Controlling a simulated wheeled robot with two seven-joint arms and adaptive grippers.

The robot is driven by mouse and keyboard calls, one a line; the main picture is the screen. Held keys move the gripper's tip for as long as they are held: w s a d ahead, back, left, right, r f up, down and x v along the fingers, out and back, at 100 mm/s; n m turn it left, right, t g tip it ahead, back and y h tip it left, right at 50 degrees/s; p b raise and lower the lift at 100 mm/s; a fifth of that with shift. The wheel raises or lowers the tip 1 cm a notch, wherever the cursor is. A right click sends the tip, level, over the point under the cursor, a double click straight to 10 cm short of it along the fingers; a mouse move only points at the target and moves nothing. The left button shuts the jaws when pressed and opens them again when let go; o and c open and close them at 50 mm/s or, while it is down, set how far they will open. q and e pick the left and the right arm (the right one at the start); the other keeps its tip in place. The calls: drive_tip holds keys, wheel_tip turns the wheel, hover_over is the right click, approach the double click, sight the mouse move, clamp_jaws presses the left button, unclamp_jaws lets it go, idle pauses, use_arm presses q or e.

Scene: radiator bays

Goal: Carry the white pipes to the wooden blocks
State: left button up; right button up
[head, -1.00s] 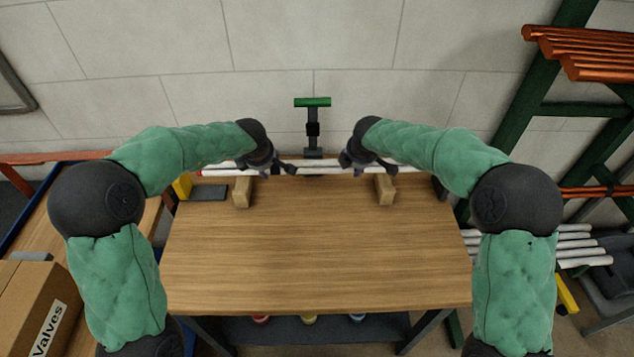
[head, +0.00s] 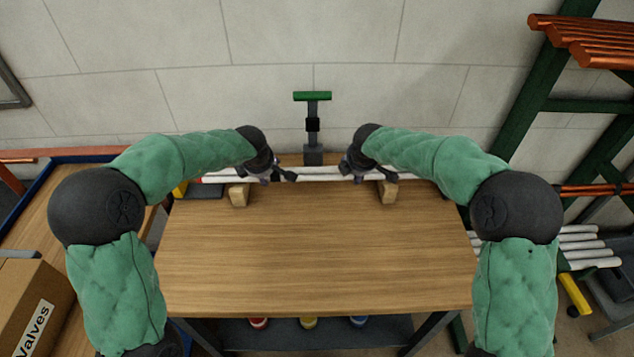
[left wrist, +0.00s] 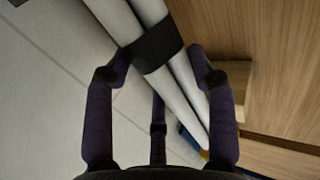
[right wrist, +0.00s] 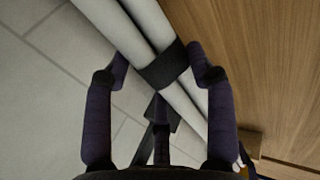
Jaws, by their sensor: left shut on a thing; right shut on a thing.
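A pair of white pipes (head: 318,173) lies level across the back of the workbench, bundled with black bands. My left gripper (head: 278,177) is shut on the pipes left of the middle. The left wrist view shows its fingers on both sides of the pipes (left wrist: 187,82) at a black band (left wrist: 157,45). My right gripper (head: 354,173) is shut on them right of the middle, at another band (right wrist: 163,65). The left wooden block (head: 238,196) and right wooden block (head: 388,193) show just outside the grippers. The pipes cross their far ends; whether they touch is unclear.
A green-topped black stand (head: 312,125) rises behind the pipes near the wall. The bench top (head: 315,245) in front is clear. A rack with copper pipes (head: 590,40) and more white pipes (head: 590,250) stands right. A cardboard box (head: 32,305) is at lower left.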

use_arm(q)
drive_tip(key=shift+f, duration=0.3)
use_arm(e)
drive_tip(key=shift+f, duration=0.3)
use_arm(q)
drive_tip(key=o, duration=1.5)
use_arm(e)
drive_tip(key=o, duration=1.5)
drive_tip(key=shift+s+r, duration=0.2)
drive_tip(key=shift+r, duration=0.25)
use_arm(q)
drive_tip(key=v, duration=1.2)
use_arm(e)
drive_tip(key=v, duration=1.1)
